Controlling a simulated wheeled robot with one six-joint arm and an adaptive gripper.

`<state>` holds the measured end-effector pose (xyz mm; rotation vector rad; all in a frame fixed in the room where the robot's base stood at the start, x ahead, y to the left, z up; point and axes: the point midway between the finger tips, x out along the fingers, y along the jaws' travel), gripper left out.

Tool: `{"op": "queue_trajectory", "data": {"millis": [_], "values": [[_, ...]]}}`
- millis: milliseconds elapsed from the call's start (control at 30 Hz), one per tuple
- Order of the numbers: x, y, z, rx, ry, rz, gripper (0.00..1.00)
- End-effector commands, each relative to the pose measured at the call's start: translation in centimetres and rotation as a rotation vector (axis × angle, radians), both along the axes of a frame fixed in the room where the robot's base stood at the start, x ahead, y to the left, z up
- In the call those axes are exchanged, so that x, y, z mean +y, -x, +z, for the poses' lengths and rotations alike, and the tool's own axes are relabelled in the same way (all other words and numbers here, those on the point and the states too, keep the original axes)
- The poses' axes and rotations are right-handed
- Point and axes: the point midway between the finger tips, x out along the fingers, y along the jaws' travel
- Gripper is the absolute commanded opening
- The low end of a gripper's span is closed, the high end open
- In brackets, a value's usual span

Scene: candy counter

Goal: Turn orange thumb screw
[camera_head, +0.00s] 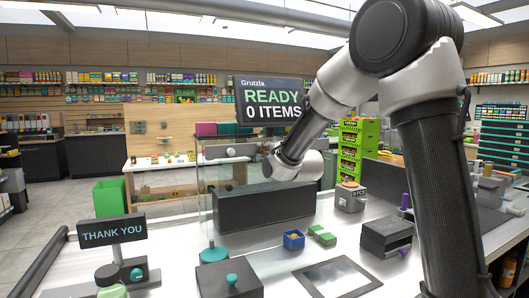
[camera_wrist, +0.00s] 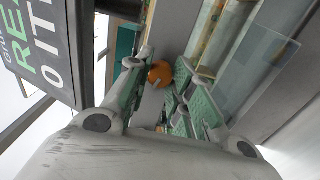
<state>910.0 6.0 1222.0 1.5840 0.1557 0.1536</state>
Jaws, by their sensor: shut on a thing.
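The orange thumb screw (camera_wrist: 160,74) shows in the wrist view as a small round orange knob with a dark mark on its face. My gripper (camera_wrist: 163,62) has its green-padded fingers on either side of the knob and is shut on it. The part behind the knob is only partly seen. In the head view my wrist hides the fingers and the screw. My wrist there is in front of the grey rail unit (camera_head: 232,151) on the clear panel.
A READY display (camera_head: 268,102) stands close to my arm and also fills the upper left of the wrist view (camera_wrist: 38,50). A clear panel (camera_wrist: 258,75) is close on the right. On the counter are a black box (camera_head: 262,208), a blue tray (camera_head: 293,241) and a THANK YOU sign (camera_head: 112,231).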

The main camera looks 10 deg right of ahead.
Motion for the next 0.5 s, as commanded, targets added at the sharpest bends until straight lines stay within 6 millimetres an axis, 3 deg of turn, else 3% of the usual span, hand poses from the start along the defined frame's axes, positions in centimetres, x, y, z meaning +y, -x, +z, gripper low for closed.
{"op": "queue_trajectory", "data": {"millis": [267,500], "values": [[-0.01,0.03,-0.09,0.006,-0.018,0.000,0.10],[-0.01,0.03,-0.10,0.055,-0.264,-0.001,0.10]]}}
